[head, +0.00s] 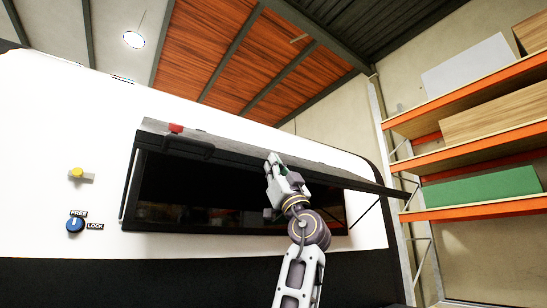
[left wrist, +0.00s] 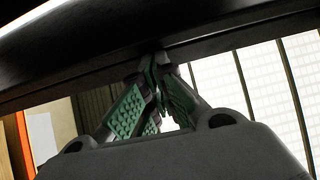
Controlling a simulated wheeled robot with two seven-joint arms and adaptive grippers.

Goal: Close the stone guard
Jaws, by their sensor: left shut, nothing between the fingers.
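The stone guard (head: 335,177) is a long dark panel with a grey upper face on the white caravan wall. It stands raised, tilted outward over a dark window (head: 190,190). A thin strut (head: 364,213) shows under its right end. My left gripper (head: 273,158) is shut and empty, in front of the guard's middle in the head view. In the left wrist view the closed fingertips (left wrist: 158,62) meet the lower edge of a long dark bar (left wrist: 90,60), seemingly the guard. I cannot tell whether they touch it. My right gripper is not in view.
A blue knob (head: 75,225) with FREE and LOCK labels sits on the wall left of the window. A yellow knob (head: 77,173) is above it. A red piece (head: 176,128) and a black handle (head: 187,149) are near the guard's left end. Orange shelving (head: 470,155) stands at right.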

